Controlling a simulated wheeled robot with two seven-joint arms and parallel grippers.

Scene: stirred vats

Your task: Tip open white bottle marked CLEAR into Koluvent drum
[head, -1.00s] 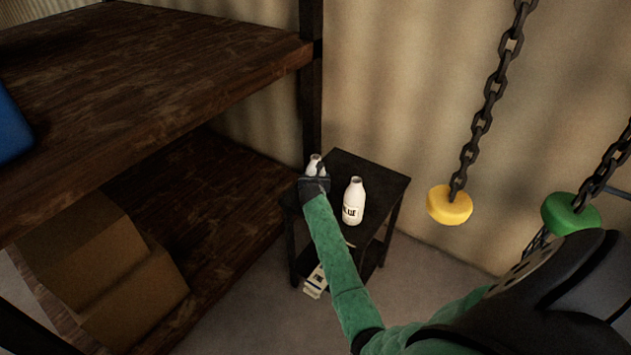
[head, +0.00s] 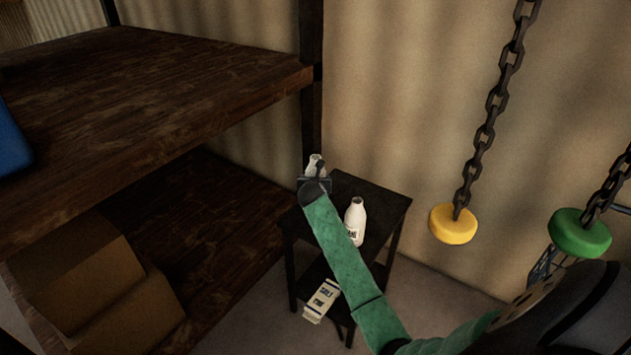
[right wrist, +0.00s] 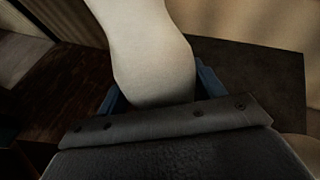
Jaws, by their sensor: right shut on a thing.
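My right gripper (head: 315,182) is shut on a white bottle (head: 314,162) at the back left corner of a small dark table. The bottle's neck shows above the gripper; its label is hidden in the head view. In the right wrist view the same bottle (right wrist: 150,50) stands between the blue fingers, and no label shows on this side. A second white bottle (head: 356,220) with an open top stands on the table, its label partly covered by my right arm and not fully readable. The Koluvent drum and my left gripper are not in view.
The small dark table (head: 384,200) has a lower shelf with a labelled carton (head: 322,298). A wooden rack (head: 150,90) with cardboard boxes (head: 85,280) stands close on the left. A yellow disc (head: 453,225) and a green disc (head: 580,234) hang on chains at the right.

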